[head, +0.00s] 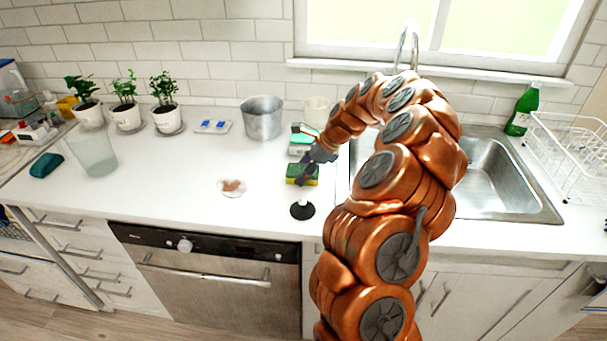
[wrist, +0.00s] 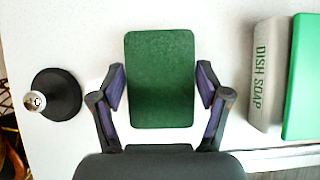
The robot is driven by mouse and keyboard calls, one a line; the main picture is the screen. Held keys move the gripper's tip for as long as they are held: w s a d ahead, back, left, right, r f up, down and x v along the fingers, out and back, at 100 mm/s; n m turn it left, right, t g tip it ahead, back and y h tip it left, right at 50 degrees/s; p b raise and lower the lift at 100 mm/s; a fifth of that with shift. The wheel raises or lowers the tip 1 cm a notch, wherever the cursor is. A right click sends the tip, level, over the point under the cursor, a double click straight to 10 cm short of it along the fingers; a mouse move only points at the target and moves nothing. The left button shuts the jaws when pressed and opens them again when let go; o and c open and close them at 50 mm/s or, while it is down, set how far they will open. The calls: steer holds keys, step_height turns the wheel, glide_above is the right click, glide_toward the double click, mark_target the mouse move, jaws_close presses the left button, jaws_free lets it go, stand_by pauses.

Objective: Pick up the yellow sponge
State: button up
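The yellow sponge (head: 296,180) lies on the white counter in the head view, left of the sink, with a green scouring top over a yellow body. In the wrist view only its green top (wrist: 160,50) shows, upright in the middle of the picture. My gripper (wrist: 162,88) is open, with one finger on each side of the sponge's near half and a visible gap on both sides. In the head view my gripper (head: 310,163) is just above the sponge, partly covering it; its height above the counter is hard to tell.
A black round-based object (wrist: 57,95) stands left of the sponge. A white dish soap container (wrist: 267,75) and a green item (wrist: 302,80) are to the right. A metal pot (head: 262,118) stands behind. The sink (head: 490,178) is right; the counter around the small plate (head: 232,188) is mostly clear.

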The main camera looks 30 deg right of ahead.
mark_target(303, 170)
steer(key=shift+c, duration=1.4)
step_height(303, 170, up, 10)
steer(key=shift+b, duration=1.25)
